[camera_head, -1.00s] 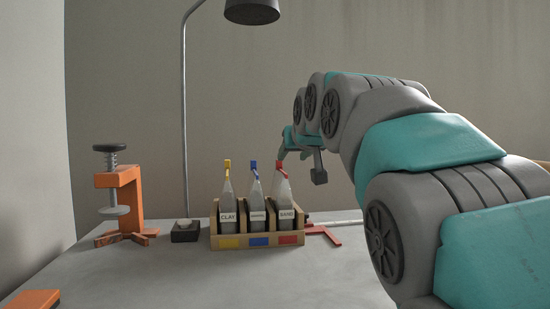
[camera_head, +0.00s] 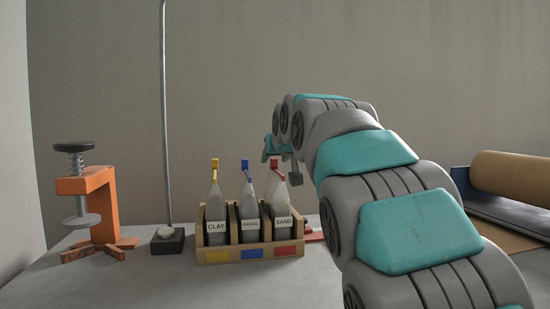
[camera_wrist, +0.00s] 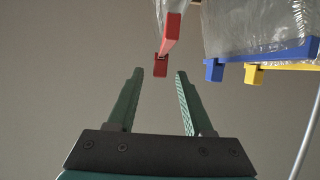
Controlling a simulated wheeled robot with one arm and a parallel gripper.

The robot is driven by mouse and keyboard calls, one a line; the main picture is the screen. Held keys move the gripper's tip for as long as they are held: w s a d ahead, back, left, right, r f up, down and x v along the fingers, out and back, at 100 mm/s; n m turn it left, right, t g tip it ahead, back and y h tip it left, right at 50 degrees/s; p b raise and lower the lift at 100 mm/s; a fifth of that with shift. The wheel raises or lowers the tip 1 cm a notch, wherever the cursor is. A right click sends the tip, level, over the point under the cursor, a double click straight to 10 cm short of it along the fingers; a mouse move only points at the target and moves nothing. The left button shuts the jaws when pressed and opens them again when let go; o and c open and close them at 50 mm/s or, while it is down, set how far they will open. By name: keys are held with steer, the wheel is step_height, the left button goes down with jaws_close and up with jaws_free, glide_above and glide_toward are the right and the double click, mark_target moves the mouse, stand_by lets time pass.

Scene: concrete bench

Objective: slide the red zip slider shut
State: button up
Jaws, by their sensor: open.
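The red zip slider (camera_wrist: 160,70) is a small block at the near end of the red zip strip (camera_wrist: 171,38) on a clear bag. In the wrist view my open gripper (camera_wrist: 160,74) has one finger on each side of the slider, with gaps showing on both sides. In the head view the red zip (camera_head: 278,168) tops the bag labelled SAND (camera_head: 283,222), the rightmost of three upright bags. My gripper (camera_head: 281,167) is at the top of that bag, its fingertips partly hidden. Whether the zip is open cannot be told.
The bags stand in a wooden rack (camera_head: 218,257). The CLAY bag has a yellow zip (camera_head: 214,173), the middle bag a blue zip (camera_head: 245,168). An orange clamp (camera_head: 97,205) and lamp base (camera_head: 167,241) stand left. A red object (camera_head: 314,236) and brown roll (camera_head: 515,176) lie right.

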steer(key=shift+w+a+f, duration=0.1)
steer(key=shift+w+f, duration=0.1)
steer(key=shift+w, duration=0.35)
steer(key=shift+c, duration=0.3)
jaws_close()
stand_by(0.8)
